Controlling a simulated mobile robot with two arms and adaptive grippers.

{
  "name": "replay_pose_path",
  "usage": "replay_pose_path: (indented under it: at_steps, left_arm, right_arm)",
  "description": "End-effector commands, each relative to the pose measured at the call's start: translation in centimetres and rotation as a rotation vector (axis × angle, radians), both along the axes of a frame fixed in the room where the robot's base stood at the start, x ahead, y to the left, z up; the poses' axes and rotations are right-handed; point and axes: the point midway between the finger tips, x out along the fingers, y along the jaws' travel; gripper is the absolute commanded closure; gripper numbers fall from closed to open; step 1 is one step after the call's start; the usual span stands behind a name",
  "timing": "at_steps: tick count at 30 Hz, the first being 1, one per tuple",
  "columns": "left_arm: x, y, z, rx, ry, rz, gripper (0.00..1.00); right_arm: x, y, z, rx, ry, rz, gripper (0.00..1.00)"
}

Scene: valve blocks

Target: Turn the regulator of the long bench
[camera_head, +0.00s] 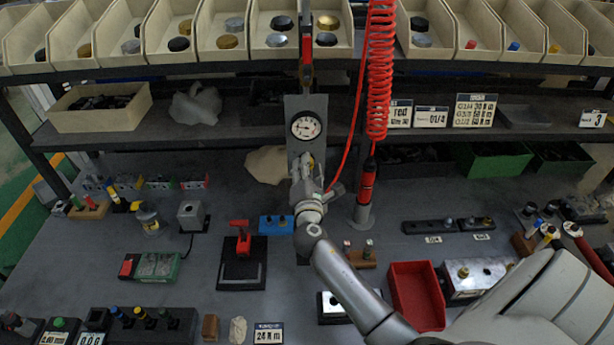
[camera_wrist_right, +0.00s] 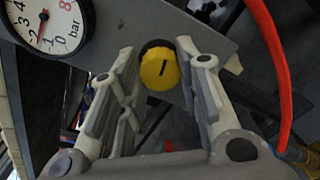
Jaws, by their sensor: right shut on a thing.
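The regulator is a yellow knob (camera_wrist_right: 159,68) with a dark line on its face, set on a grey upright panel (camera_head: 305,104) on the long bench (camera_head: 200,258). Above the knob sits a round white gauge (camera_head: 306,126); it also shows in the right wrist view (camera_wrist_right: 48,22), marked in bar, its needle near the low numbers. My right gripper (camera_head: 304,166) reaches the panel just below the gauge. In the head view the gripper hides the knob. My left gripper is not in view.
A red coiled hose (camera_head: 379,70) hangs right of the panel, above a red tool (camera_head: 367,182) in a stand. Small fixtures and a red tray (camera_head: 416,296) cover the bench around my arm. Shelves with beige bins (camera_head: 222,57) run along the back.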

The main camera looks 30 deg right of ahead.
Motion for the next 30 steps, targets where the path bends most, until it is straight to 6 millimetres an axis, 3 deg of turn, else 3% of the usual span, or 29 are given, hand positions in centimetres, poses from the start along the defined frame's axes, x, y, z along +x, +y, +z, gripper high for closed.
replay_pose_path:
  at_steps: [1,15,30]
  left_arm:
    - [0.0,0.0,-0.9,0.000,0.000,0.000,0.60]
    - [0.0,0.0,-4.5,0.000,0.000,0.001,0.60]
    - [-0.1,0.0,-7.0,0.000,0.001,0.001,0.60]
  right_arm:
    - [0.0,0.0,-0.5,0.040,-0.024,-0.001,0.92]
    - [0.0,0.0,-0.4,0.423,-0.259,-0.001,0.92]
    - [-0.1,-0.1,-0.4,0.759,-0.464,-0.002,0.92]
